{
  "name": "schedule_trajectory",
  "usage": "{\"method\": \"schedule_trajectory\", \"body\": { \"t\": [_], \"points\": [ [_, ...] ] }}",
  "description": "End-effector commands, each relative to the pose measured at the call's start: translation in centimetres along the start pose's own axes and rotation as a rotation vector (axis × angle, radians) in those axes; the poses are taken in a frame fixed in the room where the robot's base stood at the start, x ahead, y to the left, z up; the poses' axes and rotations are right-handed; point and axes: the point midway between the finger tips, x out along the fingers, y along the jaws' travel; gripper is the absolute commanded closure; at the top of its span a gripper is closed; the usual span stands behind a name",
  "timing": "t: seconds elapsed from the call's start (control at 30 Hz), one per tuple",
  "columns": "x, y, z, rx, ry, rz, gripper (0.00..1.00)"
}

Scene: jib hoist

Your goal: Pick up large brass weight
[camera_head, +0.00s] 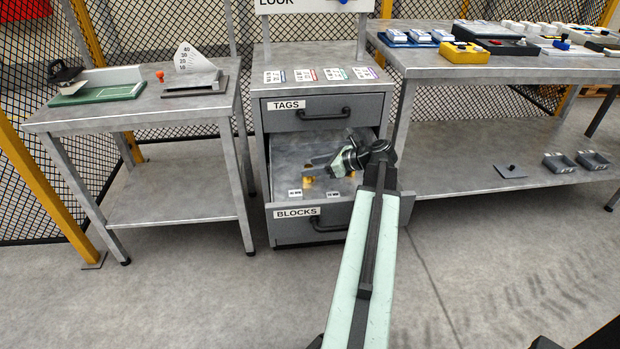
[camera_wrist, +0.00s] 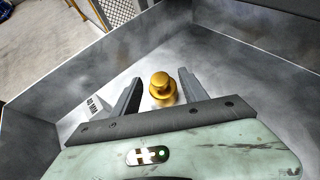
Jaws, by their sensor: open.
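The brass weight (camera_wrist: 162,86), a gold knobbed piece, stands upright on the floor of the open drawer marked BLOCKS (camera_wrist: 150,62). My gripper is open and holds nothing. In the head view my gripper (camera_head: 312,168) reaches into the drawer (camera_head: 290,160) from the right, with a bit of brass (camera_head: 308,181) showing just below its fingertips. I cannot tell whether the fingers touch the weight.
The drawer walls stand close around my gripper. The shut TAGS drawer (camera_head: 280,119) is above. A table with a scale (camera_head: 195,75) stands left, and a crowded bench (camera_head: 440,68) stands right.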

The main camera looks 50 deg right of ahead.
Motion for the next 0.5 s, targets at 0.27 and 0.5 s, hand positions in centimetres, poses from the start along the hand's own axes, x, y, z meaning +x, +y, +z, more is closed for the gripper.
{"method": "schedule_trajectory", "body": {
  "t": [0.27,0.5],
  "points": [
    [-0.14,-0.02,0.07,0.0,0.0,-0.001,0.96],
    [-0.17,-0.04,0.05,0.0,0.0,-0.001,1.0]
  ]
}}
